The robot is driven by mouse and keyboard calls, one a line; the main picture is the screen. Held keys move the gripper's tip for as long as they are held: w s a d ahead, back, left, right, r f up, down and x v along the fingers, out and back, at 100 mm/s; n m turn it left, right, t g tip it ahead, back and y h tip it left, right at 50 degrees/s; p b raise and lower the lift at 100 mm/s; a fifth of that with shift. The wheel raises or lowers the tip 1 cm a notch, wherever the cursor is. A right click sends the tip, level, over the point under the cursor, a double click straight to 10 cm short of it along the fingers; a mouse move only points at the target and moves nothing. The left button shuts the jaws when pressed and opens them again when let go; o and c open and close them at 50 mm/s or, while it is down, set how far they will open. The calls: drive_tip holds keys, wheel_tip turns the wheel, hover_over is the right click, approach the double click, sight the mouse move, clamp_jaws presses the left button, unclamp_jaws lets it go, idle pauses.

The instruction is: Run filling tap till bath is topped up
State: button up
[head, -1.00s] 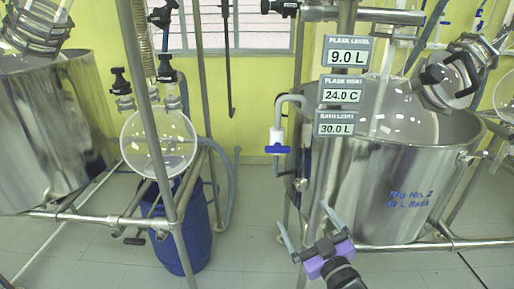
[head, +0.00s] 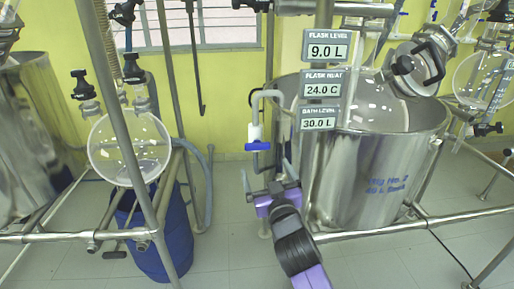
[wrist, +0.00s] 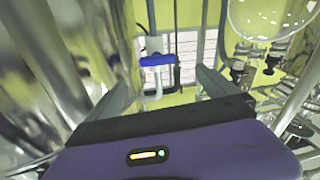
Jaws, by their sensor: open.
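The filling tap has a blue handle (head: 258,146), turned crosswise, under a white body on a grey pipe bent over the bath's left rim. The steel bath (head: 375,175) stands right of the tap, marked in blue. Its bath level display (head: 319,123) reads 30.0 L. My gripper (head: 267,175) is open and empty, just below the handle in the head view. In the wrist view the blue handle (wrist: 157,60) appears between and beyond my two fingers, apart from them. I cannot see whether water runs.
Displays above read flask level (head: 328,51) 9.0 L and flask heat (head: 323,90) 24.0 C. A steel post stands right of my gripper. To the left are a round glass flask (head: 130,150), a blue drum (head: 160,245) and frame rails.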

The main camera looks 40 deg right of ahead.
sight(258, 147)
drive_tip(key=shift+w+d+r+m+g+h+p, duration=0.2)
drive_tip(key=shift+w+d+m+p, duration=0.5)
drive_tip(key=shift+w, duration=0.95)
drive_tip(key=shift+w+d+r+m+g+h+p, duration=0.15)
drive_tip(key=shift+w+d+m+g+h+p, duration=0.15)
drive_tip(key=shift+w+d, duration=1.1)
drive_tip(key=shift+w+d+r+m+g+h+p, duration=0.15)
drive_tip(key=shift+w+d+m+g+p, duration=0.35)
drive_tip(key=shift+w, duration=1.35)
drive_tip(key=shift+d, duration=0.1)
drive_tip(key=shift+c, duration=0.2)
drive_tip(key=c, duration=1.3)
